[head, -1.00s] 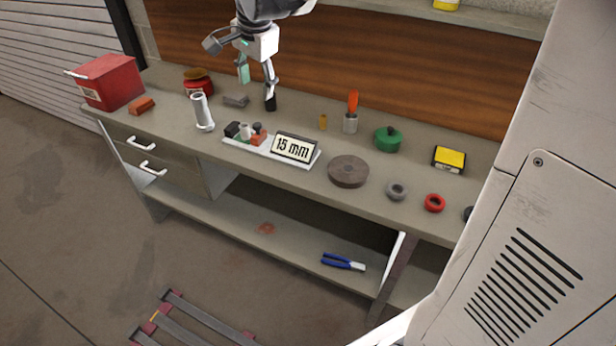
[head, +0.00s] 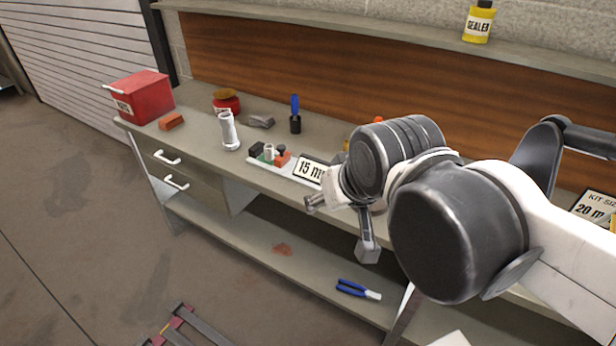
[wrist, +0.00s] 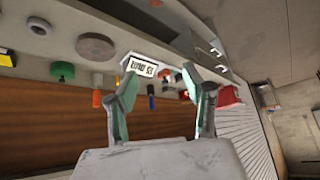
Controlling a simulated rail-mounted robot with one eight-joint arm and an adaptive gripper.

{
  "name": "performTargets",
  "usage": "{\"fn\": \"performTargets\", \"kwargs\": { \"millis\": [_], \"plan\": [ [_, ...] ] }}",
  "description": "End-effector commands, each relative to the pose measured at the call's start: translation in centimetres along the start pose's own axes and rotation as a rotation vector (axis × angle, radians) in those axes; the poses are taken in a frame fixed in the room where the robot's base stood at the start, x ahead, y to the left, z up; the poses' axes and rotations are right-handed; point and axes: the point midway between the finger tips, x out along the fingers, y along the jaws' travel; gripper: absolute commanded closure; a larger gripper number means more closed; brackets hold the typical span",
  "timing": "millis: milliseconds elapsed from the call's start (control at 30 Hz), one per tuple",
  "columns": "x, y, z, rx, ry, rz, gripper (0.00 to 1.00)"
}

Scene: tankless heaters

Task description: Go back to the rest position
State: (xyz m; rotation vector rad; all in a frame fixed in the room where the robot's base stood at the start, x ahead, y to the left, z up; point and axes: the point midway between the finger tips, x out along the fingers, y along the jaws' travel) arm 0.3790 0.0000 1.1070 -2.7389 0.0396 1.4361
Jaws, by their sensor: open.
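My gripper (head: 341,228) is open and empty, in front of the workbench (head: 205,135) and above the level of its lower shelf. In the wrist view the two fingers (wrist: 162,82) stand wide apart with nothing between them, and the bench shows upside down beyond. My arm covers the right part of the bench in the head view. A blue-handled tool with a black lower part (head: 295,114) stands upright on the bench, apart from my gripper.
On the bench are a red box (head: 142,97), a brick-red block (head: 172,122), a grey cylinder (head: 229,131) and a 15 mm sign (head: 309,169). Blue pliers (head: 357,290) lie on the lower shelf. A yellow sealer bottle (head: 479,22) stands on the upper shelf. The floor at left is mostly clear.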

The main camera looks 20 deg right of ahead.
Motion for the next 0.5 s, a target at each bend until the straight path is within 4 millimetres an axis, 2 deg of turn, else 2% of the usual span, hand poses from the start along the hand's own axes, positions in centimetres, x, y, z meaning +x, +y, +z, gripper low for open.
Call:
{"fn": "performTargets", "kwargs": {
  "millis": [133,500],
  "plan": [
    [0.12,0.07,1.3,-0.049,0.014,0.0,0.54],
    [0.13,0.08,1.37,-0.056,0.017,0.0,0.54]
  ]
}}
